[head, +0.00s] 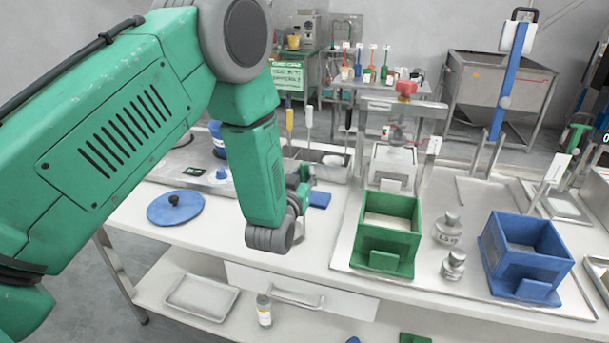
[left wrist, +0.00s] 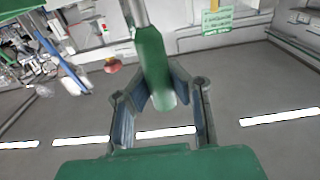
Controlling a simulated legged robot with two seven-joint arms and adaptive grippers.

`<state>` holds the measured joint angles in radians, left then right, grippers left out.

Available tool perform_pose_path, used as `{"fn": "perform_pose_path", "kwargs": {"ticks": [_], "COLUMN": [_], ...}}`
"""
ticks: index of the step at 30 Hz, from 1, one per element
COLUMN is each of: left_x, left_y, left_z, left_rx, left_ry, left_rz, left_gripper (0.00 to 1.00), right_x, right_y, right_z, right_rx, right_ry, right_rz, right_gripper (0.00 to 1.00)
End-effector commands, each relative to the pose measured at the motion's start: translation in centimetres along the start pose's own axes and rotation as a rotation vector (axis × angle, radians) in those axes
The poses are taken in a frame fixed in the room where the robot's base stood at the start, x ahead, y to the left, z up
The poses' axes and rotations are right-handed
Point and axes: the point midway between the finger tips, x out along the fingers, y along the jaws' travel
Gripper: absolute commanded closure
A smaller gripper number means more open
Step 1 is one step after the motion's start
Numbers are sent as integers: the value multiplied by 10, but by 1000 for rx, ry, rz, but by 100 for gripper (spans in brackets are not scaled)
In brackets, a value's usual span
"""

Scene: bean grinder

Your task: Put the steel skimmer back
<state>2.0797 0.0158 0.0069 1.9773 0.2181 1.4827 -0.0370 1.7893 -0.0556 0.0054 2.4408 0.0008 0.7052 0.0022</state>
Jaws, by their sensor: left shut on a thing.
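My left gripper (left wrist: 162,88) is shut around a green handle (left wrist: 151,52) in the left wrist view. A thin steel shaft (left wrist: 139,12) runs from the handle out of the top of that view. This looks like the steel skimmer; its head is out of view. In the head view my left gripper (head: 303,190) is mostly hidden behind my green forearm, above the white worktop (head: 170,238). Utensils with a yellow handle (head: 289,119) and a white handle (head: 309,117) stand upright behind it. My right gripper is not in view.
A green box (head: 388,240), steel weights (head: 448,228) and a blue box (head: 524,263) stand right of the gripper. A blue round lid (head: 175,208) lies at the left. A low steel container (head: 335,163) sits behind the gripper. The worktop's front middle is clear.

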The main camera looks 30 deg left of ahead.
Motion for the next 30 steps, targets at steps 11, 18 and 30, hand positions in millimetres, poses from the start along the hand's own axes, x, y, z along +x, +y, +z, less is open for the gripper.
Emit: {"fn": "perform_pose_path", "kwargs": {"ticks": [11,18,30], "left_x": [-1,0,-46], "left_y": [-1,-4,2], "left_z": [6,7,3], "left_rx": [-4,-7,0], "left_ry": [-8,-8,-10], "left_rz": [1,0,2], "left_gripper": [69,69,69], "right_x": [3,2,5], "right_y": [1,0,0], "right_z": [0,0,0], "right_rx": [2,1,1], "right_ry": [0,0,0], "right_rz": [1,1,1], "right_gripper": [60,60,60]}}
